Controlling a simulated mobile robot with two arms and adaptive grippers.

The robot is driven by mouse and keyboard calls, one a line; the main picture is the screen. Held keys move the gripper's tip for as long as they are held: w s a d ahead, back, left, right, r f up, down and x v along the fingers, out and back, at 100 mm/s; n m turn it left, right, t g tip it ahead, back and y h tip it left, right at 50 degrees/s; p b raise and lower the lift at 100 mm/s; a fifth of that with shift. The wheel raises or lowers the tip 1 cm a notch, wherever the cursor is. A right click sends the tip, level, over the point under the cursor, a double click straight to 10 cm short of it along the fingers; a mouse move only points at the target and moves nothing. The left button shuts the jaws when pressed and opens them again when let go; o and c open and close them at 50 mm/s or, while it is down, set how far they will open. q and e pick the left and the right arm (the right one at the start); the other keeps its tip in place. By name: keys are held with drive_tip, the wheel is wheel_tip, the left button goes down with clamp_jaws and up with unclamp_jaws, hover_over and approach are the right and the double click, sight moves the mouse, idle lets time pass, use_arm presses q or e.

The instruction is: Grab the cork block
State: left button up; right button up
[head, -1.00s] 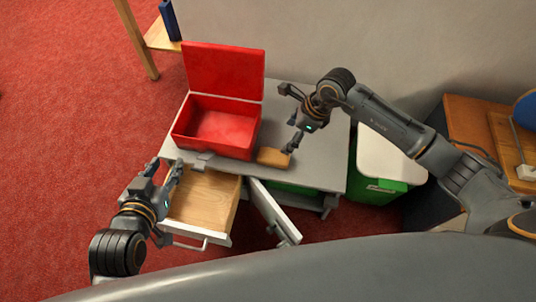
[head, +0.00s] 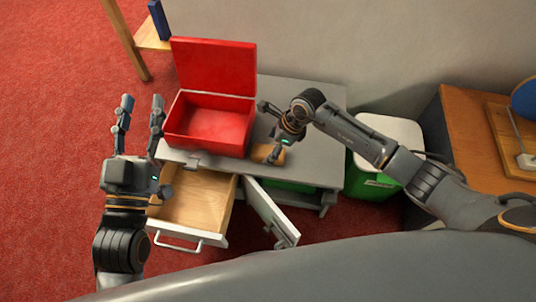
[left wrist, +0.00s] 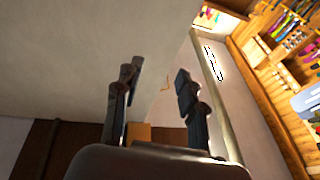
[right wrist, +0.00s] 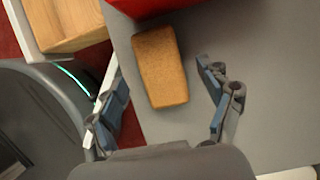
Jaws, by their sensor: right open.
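The cork block (head: 262,151) is a tan-brown block lying on the grey bench top (head: 310,160), just right of the red box, partly hidden by my right gripper in the head view. My right gripper (head: 267,132) is open above it. In the right wrist view the cork block (right wrist: 160,66) lies ahead of and between the spread fingers (right wrist: 160,104), touching neither as far as I can tell. My left gripper (head: 139,100) is open and empty, fingers pointing up, left of the red box. Its spread fingers also show in the left wrist view (left wrist: 158,82).
An open red box (head: 212,122) with raised lid stands left of the block. Below it, a wooden drawer (head: 195,200) is pulled out and a cabinet door (head: 270,212) hangs open. A green and white bin (head: 385,150) stands right of the bench.

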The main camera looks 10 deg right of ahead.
sight(269, 151)
drive_tip(key=b+x, duration=0.1)
drive_tip(key=x, duration=0.2)
drive_tip(key=shift+s+f, duration=0.1)
drive_tip(key=shift+f, duration=0.05)
use_arm(q)
wheel_tip(269, 151, up, 5)
drive_tip(key=s+t+h, duration=0.1)
drive_tip(key=s+t, duration=0.1)
drive_tip(key=t, duration=0.1)
drive_tip(key=shift+s+r+t, duration=0.2)
drive_tip(key=shift+s+t, duration=0.15)
drive_tip(key=shift+t, duration=0.05)
drive_tip(key=shift+s+r+t, duration=0.3)
use_arm(e)
drive_tip(key=shift+f, duration=0.25)
use_arm(q)
drive_tip(key=shift+s+r+h, duration=0.15)
drive_tip(key=shift+r+h, duration=0.25)
drive_tip(key=shift+h, duration=0.1)
use_arm(e)
drive_tip(key=c, duration=1)
use_arm(q)
drive_tip(key=shift+f, duration=0.2)
use_arm(e)
drive_tip(key=shift+c, duration=1.2)
